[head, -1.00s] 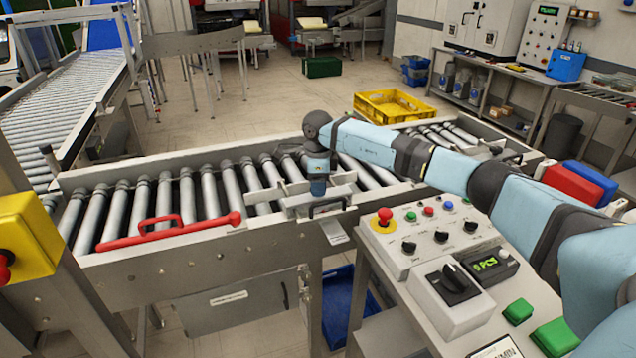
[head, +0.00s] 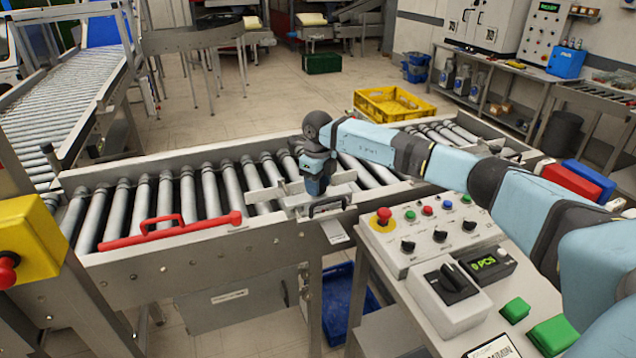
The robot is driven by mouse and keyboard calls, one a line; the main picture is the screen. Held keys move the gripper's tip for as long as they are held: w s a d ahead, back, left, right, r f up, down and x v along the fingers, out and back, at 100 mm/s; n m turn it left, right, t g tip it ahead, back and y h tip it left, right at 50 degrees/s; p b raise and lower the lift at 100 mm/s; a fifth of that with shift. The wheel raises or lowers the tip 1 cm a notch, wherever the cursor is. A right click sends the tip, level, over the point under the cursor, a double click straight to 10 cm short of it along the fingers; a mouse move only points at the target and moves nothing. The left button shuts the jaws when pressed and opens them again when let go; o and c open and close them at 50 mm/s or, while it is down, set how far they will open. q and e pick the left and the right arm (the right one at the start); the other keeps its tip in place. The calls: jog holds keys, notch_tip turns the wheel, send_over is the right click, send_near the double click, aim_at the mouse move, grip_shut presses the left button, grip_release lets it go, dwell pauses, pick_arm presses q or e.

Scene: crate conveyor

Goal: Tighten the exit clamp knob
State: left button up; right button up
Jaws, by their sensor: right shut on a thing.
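My right arm reaches in from the right, with its gripper (head: 314,188) pointing down at the clamp (head: 292,200) on the near side of the roller conveyor. The clamp is a light metal block with bars over the rollers. The gripper is shut on the exit clamp knob at the top of the block. The knob itself is hidden by the gripper and wrist. My left gripper is not in view.
A red handle bar (head: 170,231) lies along the near conveyor rail (head: 110,262). A dark handle (head: 328,206) sits just in front of the clamp. The control panel (head: 400,262) with a red stop button (head: 384,215) stands close on the right, below my arm.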

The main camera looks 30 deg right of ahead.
dwell(0.4)
jog(key=o, duration=0.9)
notch_tip(320, 180, up, 14)
jog(key=shift+f+b, duration=0.1)
jog(key=shift+b, duration=0.45)
